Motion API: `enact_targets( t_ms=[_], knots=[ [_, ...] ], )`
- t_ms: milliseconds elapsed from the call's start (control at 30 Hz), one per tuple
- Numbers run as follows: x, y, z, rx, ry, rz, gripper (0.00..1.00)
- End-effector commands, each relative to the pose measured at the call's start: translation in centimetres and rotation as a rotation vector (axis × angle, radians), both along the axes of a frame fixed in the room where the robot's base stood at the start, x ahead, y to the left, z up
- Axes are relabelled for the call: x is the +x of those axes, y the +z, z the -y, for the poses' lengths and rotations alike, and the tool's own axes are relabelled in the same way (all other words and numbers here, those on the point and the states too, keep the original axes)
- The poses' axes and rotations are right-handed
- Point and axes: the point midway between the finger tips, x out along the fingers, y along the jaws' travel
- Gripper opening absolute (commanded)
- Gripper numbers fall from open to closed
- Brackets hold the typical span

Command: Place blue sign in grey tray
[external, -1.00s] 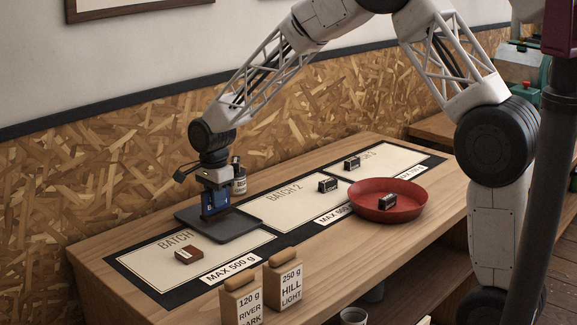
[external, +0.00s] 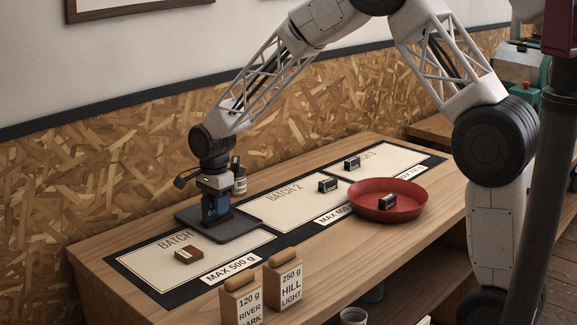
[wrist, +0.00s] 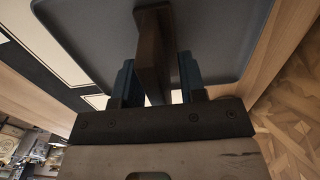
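In the wrist view a dark brown slab (wrist: 152,55), seen nearly edge-on, stands between my two blue fingers. My gripper (external: 215,205) points down over the tray and appears shut on the sign. The grey tray (external: 249,228) lies flat at the back of the first batch mat; it fills the upper wrist view (wrist: 220,45). Contact between the sign's foot and the tray floor is hard to tell.
A brown block (external: 189,256) lies in front of the tray. A dark bottle (external: 239,178) stands close behind it. A red dish (external: 410,205) holds a black block (external: 387,201). Two labelled bags (external: 283,283) stand at the front edge.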

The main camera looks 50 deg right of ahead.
Motion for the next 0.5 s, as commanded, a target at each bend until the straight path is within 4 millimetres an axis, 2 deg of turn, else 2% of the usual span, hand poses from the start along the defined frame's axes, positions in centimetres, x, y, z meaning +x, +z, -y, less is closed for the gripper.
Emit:
enact_targets(
  t_ms=[267,500],
  knots=[
    [0.0,0.7,0.0,0.0,0.0,0.001,0.38],
    [0.0,3.1,0.0,0.0,0.0,0.001,0.38]
  ],
)
